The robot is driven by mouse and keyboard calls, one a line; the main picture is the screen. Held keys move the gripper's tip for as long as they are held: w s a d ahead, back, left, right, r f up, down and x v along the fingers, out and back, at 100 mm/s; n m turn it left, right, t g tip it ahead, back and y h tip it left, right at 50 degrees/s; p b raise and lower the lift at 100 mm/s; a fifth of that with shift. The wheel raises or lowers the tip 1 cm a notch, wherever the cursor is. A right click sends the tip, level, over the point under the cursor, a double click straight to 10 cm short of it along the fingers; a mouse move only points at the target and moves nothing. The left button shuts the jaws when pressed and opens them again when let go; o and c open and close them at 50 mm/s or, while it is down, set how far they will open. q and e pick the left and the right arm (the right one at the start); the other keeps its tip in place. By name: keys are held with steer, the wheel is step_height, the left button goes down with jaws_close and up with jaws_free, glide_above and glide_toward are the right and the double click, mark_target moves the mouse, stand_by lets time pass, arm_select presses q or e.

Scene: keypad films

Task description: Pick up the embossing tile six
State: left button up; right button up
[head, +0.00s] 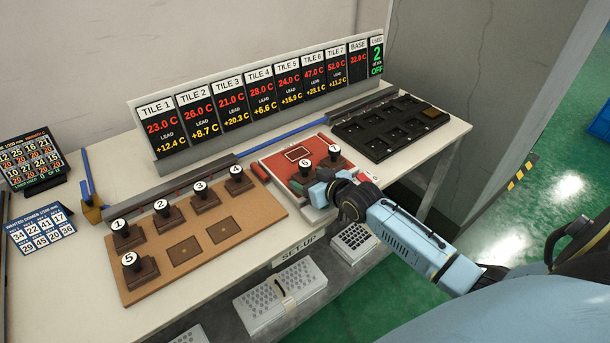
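The embossing tile six (304,173) is a dark block with a round black knob and a white number disc, though its digit is small. It stands upright on the red plate (285,160), left of the similar tile seven (334,159). My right gripper (316,187) is low over the front of the red plate, just in front of tile six. Its wrist hides part of the plate. I cannot tell whether the fingers touch tile six or how far apart they are. My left gripper is not in view.
A brown board (150,288) at left holds tiles one to five and two empty square recesses. A black tray (375,150) with several empty pockets lies right of the red plate. A row of tile temperature displays (250,95) stands behind.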

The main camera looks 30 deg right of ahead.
steer(key=c, duration=0.9)
